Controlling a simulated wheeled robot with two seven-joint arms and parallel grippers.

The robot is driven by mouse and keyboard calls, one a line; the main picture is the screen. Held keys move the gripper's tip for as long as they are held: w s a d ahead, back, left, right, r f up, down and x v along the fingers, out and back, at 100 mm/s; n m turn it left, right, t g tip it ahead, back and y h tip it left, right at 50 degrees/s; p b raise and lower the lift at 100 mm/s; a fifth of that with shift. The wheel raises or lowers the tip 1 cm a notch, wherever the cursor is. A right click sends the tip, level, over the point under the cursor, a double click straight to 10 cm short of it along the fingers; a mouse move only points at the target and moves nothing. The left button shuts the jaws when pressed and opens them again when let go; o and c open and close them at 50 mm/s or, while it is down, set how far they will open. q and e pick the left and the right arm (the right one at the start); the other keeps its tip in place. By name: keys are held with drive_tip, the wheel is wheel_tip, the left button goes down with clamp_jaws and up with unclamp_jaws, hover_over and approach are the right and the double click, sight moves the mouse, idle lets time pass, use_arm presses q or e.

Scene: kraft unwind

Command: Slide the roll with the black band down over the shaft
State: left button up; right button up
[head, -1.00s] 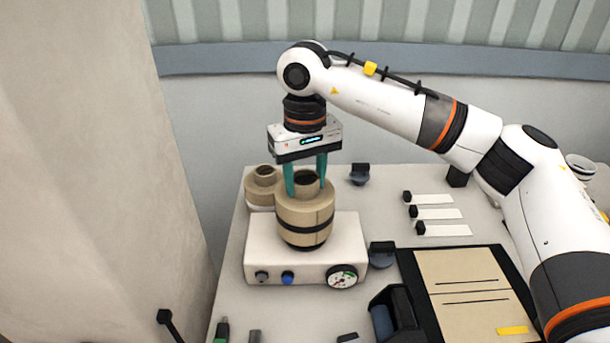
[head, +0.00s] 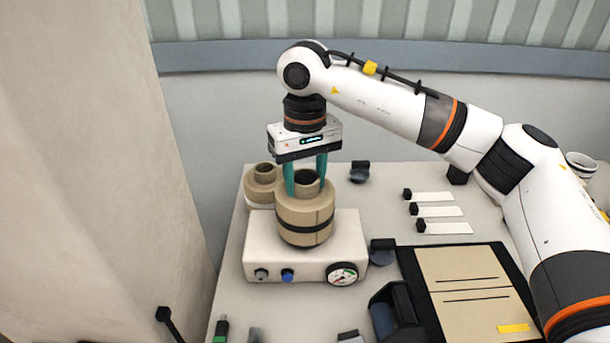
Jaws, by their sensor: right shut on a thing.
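The kraft roll with the black band (head: 305,213) is upright at the white unwind base (head: 262,246), which has knobs and a gauge on its front. My right gripper (head: 307,186) comes from above with its teal fingers pointing down. It is shut on the roll's narrower upper collar. The shaft is hidden by the roll and fingers, so I cannot tell how far down the roll sits on it. My left gripper is not in view.
Another kraft roll (head: 262,184) stands behind and left of the base. Black-ended white strips (head: 436,211) lie to the right. A dark board with a kraft sheet (head: 470,285) and a black dispenser (head: 393,312) are at the front right.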

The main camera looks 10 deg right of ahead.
drive_tip(key=shift+f+b, duration=0.35)
drive_tip(key=shift+f, duration=0.05)
idle(0.5)
drive_tip(key=o, duration=1.1)
drive_tip(key=shift+c, duration=0.2)
